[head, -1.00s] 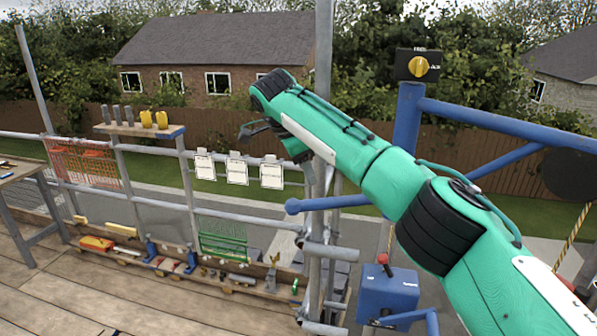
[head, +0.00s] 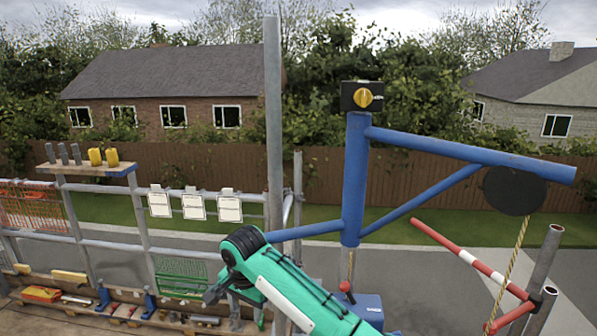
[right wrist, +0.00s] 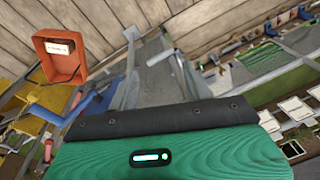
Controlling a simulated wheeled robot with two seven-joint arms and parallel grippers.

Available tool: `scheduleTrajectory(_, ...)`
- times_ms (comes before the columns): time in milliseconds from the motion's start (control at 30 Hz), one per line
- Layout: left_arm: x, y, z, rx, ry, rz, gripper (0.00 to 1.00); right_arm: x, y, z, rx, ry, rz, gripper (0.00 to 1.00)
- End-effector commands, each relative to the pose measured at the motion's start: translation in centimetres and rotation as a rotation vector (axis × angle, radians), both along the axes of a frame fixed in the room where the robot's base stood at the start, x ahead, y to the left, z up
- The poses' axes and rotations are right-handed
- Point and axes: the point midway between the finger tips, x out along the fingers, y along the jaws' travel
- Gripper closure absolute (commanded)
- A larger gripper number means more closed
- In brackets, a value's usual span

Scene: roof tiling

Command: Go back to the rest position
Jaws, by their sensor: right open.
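My right arm, green with black joints, comes up from the bottom of the head view. Its right gripper (head: 214,292) is a small dark shape at the arm's left end, in front of the scaffold rail. It is open, and I see nothing held in it. In the right wrist view, a green housing and a dark bar of my own arm fill the lower part. My left arm and gripper are not in view.
White sheets (head: 194,206) hang on the rail. An orange box (right wrist: 66,52) shows in the right wrist view.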

Motion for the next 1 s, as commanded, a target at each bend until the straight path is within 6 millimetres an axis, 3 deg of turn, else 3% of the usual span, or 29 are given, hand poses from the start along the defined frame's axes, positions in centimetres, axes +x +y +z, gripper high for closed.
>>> scheduleTrajectory(33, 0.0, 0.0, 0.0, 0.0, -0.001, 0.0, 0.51, -1.0, -0.2, -1.6, 0.026, 0.011, 0.035, 0.5)
scheduleTrajectory(200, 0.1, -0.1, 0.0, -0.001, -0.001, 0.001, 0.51, -4.0, -1.4, -5.7, 0.105, 0.012, 0.148, 0.5)
scheduleTrajectory(467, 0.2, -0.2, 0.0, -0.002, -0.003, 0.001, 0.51, -8.8, -4.8, -10.8, 0.199, -0.025, 0.268, 0.5)
scheduleTrajectory(767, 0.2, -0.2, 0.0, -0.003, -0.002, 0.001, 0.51, -14.9, -11.2, -15.7, 0.228, -0.1, 0.346, 0.5)
scheduleTrajectory(1000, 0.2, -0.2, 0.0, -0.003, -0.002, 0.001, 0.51, -20.7, -17.8, -18.3, 0.177, -0.159, 0.39, 0.5)
